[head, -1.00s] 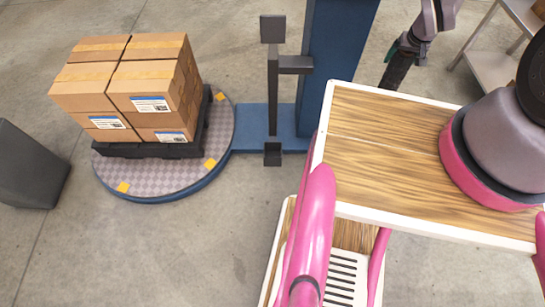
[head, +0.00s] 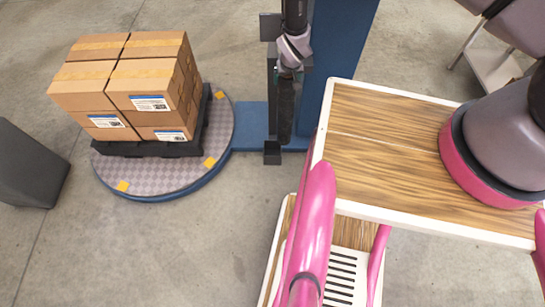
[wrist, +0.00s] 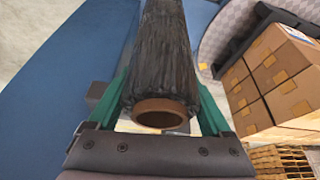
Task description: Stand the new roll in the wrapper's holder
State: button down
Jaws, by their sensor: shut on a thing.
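The new roll is a dark film roll (head: 286,115). My gripper (head: 289,76) is shut on it near its upper end, and the roll hangs roughly upright. In the wrist view the green fingers of my gripper (wrist: 162,88) lie on both sides of the roll (wrist: 166,50), with its brown core end toward the camera. The wrapper's holder (head: 272,153) is a dark bracket with a small base on the blue mast's foot. The roll overlaps the holder's post in the head view. I cannot tell whether they touch.
The wrapper's blue mast (head: 334,50) stands just right of the roll. Its round turntable (head: 219,133) carries a black pallet of stacked cartons (head: 140,85). A wood-topped table (head: 400,150) is at the right. Bare floor lies in front of the turntable.

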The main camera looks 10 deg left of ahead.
aim_at(286, 112)
jog(key=s+a+f, duration=0.2)
jog(key=s+a, duration=0.1)
jog(key=a, duration=0.2)
notch_tip(286, 112, down, 10)
jog(key=shift+s+r+n, duration=0.15)
jog(key=shift+s+n, duration=0.1)
jog(key=shift+n, duration=0.05)
jog(key=shift+d, duration=0.1)
grip_release()
